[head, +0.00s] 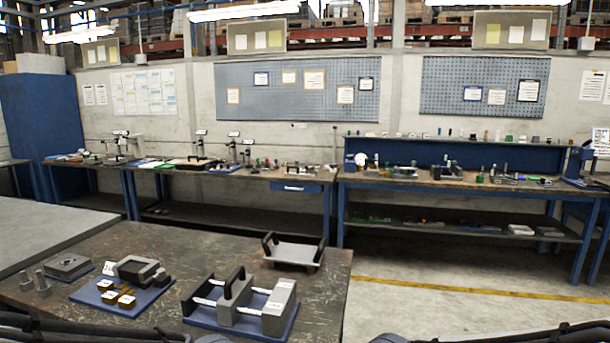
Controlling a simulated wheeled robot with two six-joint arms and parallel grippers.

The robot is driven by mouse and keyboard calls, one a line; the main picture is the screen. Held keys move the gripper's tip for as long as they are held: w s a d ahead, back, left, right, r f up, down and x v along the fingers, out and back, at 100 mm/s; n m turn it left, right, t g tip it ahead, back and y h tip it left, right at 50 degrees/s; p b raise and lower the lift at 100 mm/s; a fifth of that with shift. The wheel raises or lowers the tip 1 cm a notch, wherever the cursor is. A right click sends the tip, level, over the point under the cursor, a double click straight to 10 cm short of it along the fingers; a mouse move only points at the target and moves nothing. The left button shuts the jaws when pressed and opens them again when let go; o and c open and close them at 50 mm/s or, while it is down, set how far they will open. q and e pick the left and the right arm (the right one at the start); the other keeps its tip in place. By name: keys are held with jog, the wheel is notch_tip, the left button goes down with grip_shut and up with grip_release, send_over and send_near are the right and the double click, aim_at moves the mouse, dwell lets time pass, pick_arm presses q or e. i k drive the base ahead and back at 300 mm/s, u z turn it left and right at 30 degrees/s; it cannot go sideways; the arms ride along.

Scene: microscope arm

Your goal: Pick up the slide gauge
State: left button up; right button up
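A device that looks like the slide gauge (236,306) stands on a blue base plate at the front middle of the near table. It has a black end plate at left, pale rails, a grey block with a black handle on the rails, and a larger grey block at right. No gripper touches it. Dark parts of my arms show at the bottom left and bottom right edges; neither gripper's fingers are in the picture.
Bare tabletop lies behind the device. Benches line the wall.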

aim_at(300, 172)
jog(key=z, duration=0.9)
jog(key=i, duration=5.8)
jog(key=u, duration=2.95)
jog(key=i, duration=0.45)
jog(key=u, duration=0.05)
